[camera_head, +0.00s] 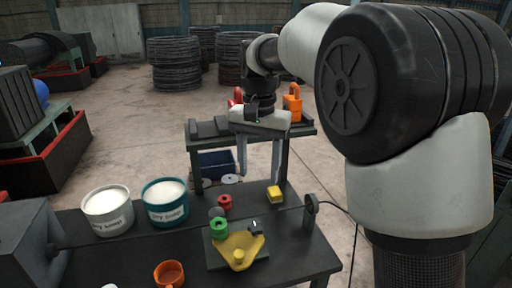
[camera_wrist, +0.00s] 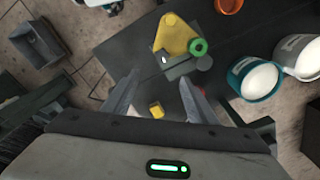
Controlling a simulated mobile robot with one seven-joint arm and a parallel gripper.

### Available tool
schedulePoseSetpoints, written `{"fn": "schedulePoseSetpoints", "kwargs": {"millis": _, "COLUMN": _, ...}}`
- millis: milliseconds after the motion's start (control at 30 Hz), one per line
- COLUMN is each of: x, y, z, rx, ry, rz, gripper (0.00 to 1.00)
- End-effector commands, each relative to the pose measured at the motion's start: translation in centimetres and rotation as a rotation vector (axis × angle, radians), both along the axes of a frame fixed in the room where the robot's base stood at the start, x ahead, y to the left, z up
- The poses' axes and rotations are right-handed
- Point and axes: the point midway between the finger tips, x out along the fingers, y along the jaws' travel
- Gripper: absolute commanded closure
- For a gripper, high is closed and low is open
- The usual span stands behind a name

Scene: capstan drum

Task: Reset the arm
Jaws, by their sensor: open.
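My gripper (camera_head: 259,172) hangs in the air over the far side of the dark table, its two long fingers pointing down and spread apart. It is open and holds nothing. In the wrist view my gripper (camera_wrist: 158,98) shows both fingers on either side of an empty gap, with a small yellow block (camera_wrist: 156,110) seen on the table beyond it. In the head view the yellow block (camera_head: 274,193) lies on the table near its far right edge. My arm reaches in from the right.
On the table (camera_head: 306,264) are a yellow triangular piece (camera_head: 236,252), a green ring (camera_head: 219,228), a red piece (camera_head: 225,202), an orange cup (camera_head: 169,274), a white tub (camera_head: 108,211) and a teal tub (camera_head: 165,204). Behind stands a bench (camera_head: 290,131) with orange (camera_head: 293,102) and red padlock shapes.

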Motion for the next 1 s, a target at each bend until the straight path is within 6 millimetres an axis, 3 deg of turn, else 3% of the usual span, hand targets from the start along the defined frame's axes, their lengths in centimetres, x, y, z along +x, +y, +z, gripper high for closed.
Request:
{"fn": "schedulePoseSetpoints", "kwargs": {"millis": 167, "x": -4.7, "y": -4.3, "z": 4.0, "rx": 0.023, "ry": -0.104, "rz": 0.062, "gripper": 0.48}}
{"fn": "schedulePoseSetpoints", "kwargs": {"millis": 300, "x": -10.2, "y": -7.9, "z": 5.6, "rx": 0.020, "ry": -0.213, "rz": 0.140, "gripper": 0.48}}
{"fn": "schedulePoseSetpoints", "kwargs": {"millis": 500, "x": -17.8, "y": -11.6, "z": 5.0, "rx": -0.024, "ry": -0.359, "rz": 0.249, "gripper": 0.48}}
{"fn": "schedulePoseSetpoints", "kwargs": {"millis": 600, "x": -20.5, "y": -12.6, "z": 3.9, "rx": -0.053, "ry": -0.415, "rz": 0.290, "gripper": 0.48}}
{"fn": "schedulePoseSetpoints", "kwargs": {"millis": 800, "x": -23.1, "y": -13.6, "z": 2.2, "rx": -0.092, "ry": -0.467, "rz": 0.336, "gripper": 0.48}}
{"fn": "schedulePoseSetpoints", "kwargs": {"millis": 1000, "x": -23.3, "y": -13.6, "z": 2.0, "rx": -0.096, "ry": -0.471, "rz": 0.340, "gripper": 0.48}}
